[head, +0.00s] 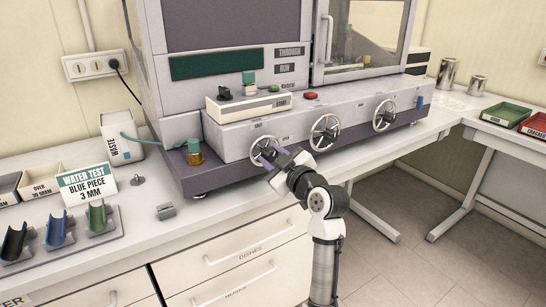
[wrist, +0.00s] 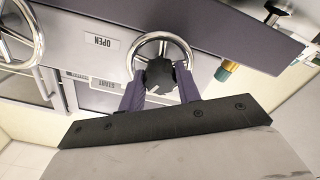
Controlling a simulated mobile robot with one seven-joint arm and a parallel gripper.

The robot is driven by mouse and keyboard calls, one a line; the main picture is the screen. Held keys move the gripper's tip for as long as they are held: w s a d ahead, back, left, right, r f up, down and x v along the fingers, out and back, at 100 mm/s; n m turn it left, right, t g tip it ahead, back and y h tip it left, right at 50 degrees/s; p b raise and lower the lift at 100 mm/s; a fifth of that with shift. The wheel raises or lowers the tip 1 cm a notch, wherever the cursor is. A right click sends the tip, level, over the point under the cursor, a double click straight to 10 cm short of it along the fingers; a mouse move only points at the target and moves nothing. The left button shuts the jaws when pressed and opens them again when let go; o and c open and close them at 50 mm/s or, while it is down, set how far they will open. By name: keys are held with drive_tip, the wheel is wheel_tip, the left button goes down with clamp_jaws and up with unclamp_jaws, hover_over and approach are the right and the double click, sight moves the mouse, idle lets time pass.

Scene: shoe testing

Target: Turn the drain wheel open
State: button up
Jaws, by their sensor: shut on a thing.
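Three silver spoked handwheels sit along the machine's front panel in the head view: a left wheel (head: 258,142), a middle wheel (head: 324,131) and a right wheel (head: 384,114). Their labels are too small to read there, so I cannot tell by name which is the drain wheel. My gripper (head: 270,154) is at the left wheel, covering part of it. In the wrist view the wheel (wrist: 160,38) has a dark hub, and my purple fingers (wrist: 160,82) are shut on it, one on either side of the hub. A plate reading OPEN (wrist: 97,41) shows upside down beside it.
A holder with several coloured half-pipes (head: 58,232) and a WATER TEST sign (head: 86,184) stand at the left. A small grey block (head: 166,211) lies on the counter. Green and red trays (head: 505,113) stand at right.

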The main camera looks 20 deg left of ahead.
drive_tip(key=m+p, duration=0.2)
drive_tip(key=m, duration=0.4)
drive_tip(key=m+p, duration=0.3)
drive_tip(key=m, duration=0.3)
drive_tip(key=shift+f, duration=0.1)
idle(0.4)
drive_tip(key=o, duration=1)
drive_tip(key=b+v, duration=0.3)
drive_tip(key=v, duration=1)
drive_tip(key=shift+s+d+b, duration=0.25)
drive_tip(key=shift+d+b, duration=0.05)
drive_tip(key=shift+b, duration=0.05)
